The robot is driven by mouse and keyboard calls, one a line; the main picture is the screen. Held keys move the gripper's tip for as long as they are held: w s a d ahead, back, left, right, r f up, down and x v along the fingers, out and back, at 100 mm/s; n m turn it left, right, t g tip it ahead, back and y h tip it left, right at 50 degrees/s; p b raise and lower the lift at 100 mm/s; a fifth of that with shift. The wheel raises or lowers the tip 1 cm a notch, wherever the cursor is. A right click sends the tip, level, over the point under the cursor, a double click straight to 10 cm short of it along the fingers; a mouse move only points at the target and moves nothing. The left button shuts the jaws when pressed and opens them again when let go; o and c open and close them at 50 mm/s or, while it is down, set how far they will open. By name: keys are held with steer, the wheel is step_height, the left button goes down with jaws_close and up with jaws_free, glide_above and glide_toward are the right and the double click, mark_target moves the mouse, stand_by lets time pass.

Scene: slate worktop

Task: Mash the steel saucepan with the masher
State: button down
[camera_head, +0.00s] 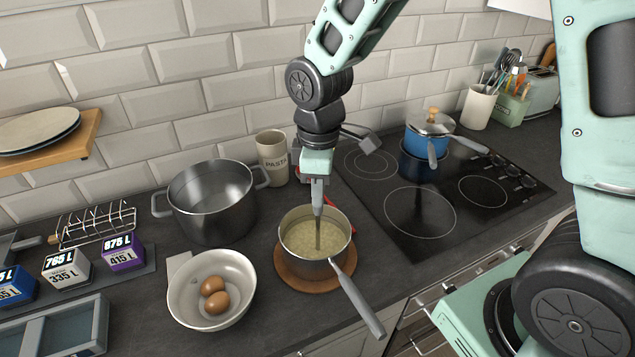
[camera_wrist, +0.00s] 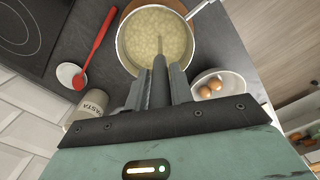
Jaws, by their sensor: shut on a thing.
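The steel saucepan (camera_head: 291,262) stands on a round wooden board (camera_head: 290,279), its handle pointing to the front right. It holds a pale yellowish, lumpy mass (camera_head: 309,236), also seen in the wrist view (camera_wrist: 155,38). My gripper (camera_head: 317,186) is upright above the pan and shut on the masher (camera_head: 318,205). The masher's shaft runs down into the mass, and its lower end is hidden there. In the wrist view the masher (camera_wrist: 159,68) sits between the two fingers.
A large steel pot (camera_head: 212,213) stands to the left, with a white bowl of two eggs (camera_head: 188,316) before it. A PASTA jar (camera_head: 272,157) is behind. A red utensil (camera_wrist: 97,45) rests on a small white dish. A blue pot (camera_head: 427,150) is on the hob at right.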

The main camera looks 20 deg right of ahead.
steer(key=shift+f+b, duration=0.5)
steer(key=shift+f, duration=0.45)
step_height(320, 180, up, 5)
steer(key=p, duration=0.4)
steer(key=shift+p, duration=0.3)
steer(key=shift+w+d+r+p, duration=0.25)
steer(key=shift+w+p, duration=0.1)
steer(key=shift+p, duration=0.65)
steer(key=shift+w+d+f+p, duration=0.15)
steer(key=shift+w+d+p, duration=0.05)
steer(key=shift+w+p, duration=0.25)
steer(key=shift+w+d+f+p, duration=0.2)
steer(key=shift+w+p, duration=0.15)
steer(key=shift+p, duration=0.15)
steer(key=shift+r, duration=0.1)
